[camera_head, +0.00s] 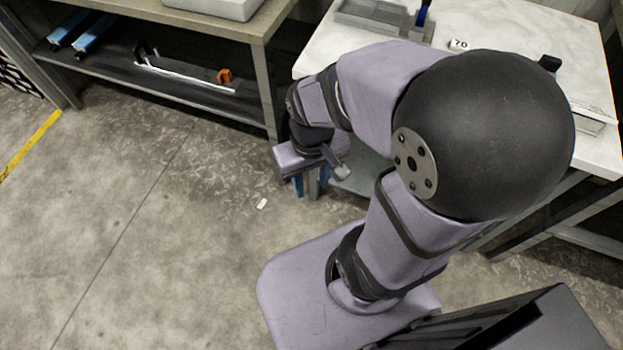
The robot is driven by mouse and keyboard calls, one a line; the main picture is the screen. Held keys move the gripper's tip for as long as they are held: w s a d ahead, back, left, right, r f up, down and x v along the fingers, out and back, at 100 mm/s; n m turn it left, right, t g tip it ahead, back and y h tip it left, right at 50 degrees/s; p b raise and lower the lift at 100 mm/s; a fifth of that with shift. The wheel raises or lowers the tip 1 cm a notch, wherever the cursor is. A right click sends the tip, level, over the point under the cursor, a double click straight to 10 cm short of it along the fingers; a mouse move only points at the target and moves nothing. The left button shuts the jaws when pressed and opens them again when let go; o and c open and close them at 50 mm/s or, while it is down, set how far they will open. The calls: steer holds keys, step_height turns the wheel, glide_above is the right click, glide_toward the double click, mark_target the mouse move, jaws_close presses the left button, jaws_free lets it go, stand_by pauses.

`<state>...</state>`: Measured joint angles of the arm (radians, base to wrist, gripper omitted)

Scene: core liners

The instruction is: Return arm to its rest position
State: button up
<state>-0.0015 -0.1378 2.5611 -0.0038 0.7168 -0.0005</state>
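My arm, purple-grey with black joints, stands at the right of the head view and is bent over at its large black elbow. Its end reaches left and down, beside the front left corner of the white-topped table. My gripper (298,190) points downward there, with blue finger parts showing below its body. The two blue parts look apart, and I see nothing between them. The fingertips are small and partly hidden, and the arm covers much of the table.
The white table (315,55) carries a grey tray (385,17), a blue upright thing (423,12) and a card marked 70 (459,44). A workbench (215,20) with a lower shelf (190,85) stands at the back left. A small white piece (262,203) lies on the open floor.

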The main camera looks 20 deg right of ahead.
step_height(320, 180, up, 18)
steer(key=p, duration=1.8)
step_height(320, 180, down, 16)
steer(key=b, duration=1.6)
steer(key=shift+f, duration=0.1)
